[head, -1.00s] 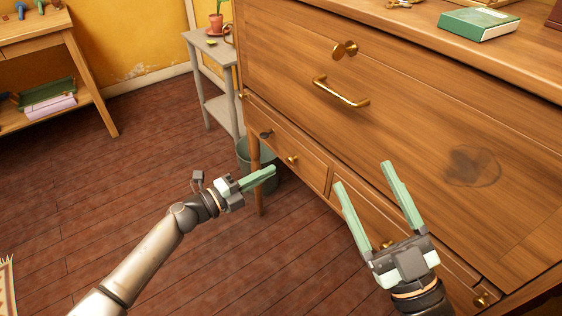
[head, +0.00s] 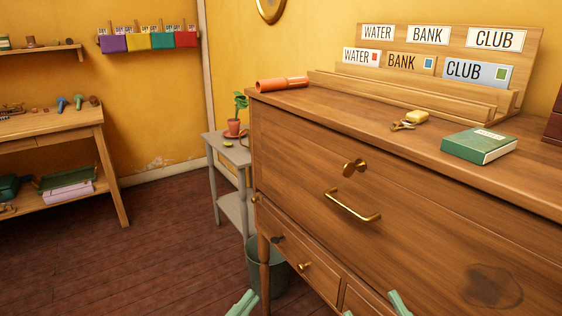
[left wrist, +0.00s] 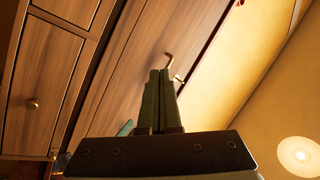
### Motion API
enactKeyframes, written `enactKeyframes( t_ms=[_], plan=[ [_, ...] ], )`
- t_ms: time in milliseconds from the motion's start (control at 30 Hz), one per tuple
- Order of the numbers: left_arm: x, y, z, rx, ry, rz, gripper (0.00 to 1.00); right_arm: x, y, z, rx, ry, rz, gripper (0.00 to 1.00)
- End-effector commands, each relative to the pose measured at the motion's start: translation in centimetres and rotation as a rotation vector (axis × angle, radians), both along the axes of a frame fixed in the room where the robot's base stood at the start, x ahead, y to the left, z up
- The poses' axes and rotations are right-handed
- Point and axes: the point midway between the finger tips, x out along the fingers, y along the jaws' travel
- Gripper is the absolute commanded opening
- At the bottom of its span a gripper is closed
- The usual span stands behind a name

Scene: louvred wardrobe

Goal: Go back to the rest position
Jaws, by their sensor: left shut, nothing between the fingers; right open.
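My left gripper (head: 242,303) shows only its pale green fingertips at the bottom edge of the head view, in front of the wooden chest (head: 330,140) and left of its lower drawers. In the left wrist view its two fingers (left wrist: 160,97) lie together with nothing between them. My right gripper (head: 373,308) shows only its fingertips at the bottom edge of the head view, spread apart and empty, in front of the chest. The rest of both arms is out of the head view.
The chest carries a card rack (head: 440,85), a green book (head: 479,146) and an orange roll (head: 283,84). A grey side table (head: 233,158) and a bin (head: 266,268) stand left of it. A workbench (head: 55,125) is far left. Open floor (head: 170,240) lies between.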

Motion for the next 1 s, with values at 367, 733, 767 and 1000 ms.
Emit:
enactKeyframes(
  t_ms=[367, 733, 767, 1000],
  plan=[
    [-6.5, 6.1, 5.8, -0.418, 0.218, 0.096, 0.00, 0.0, 0.0, 0.0, -0.001, -0.001, 0.000, 0.77],
    [-6.8, 8.1, 6.0, -0.494, 0.445, 0.192, 0.00, 1.1, -0.6, -1.1, -0.002, 0.195, -0.034, 0.77],
    [-6.7, 8.2, 5.7, -0.492, 0.467, 0.203, 0.00, 1.2, -0.7, -1.4, -0.002, 0.220, -0.037, 0.77],
    [-7.1, 9.0, 3.1, -0.475, 0.721, 0.313, 0.00, 0.8, -1.6, -4.0, -0.003, 0.491, -0.081, 0.77]
  ],
)
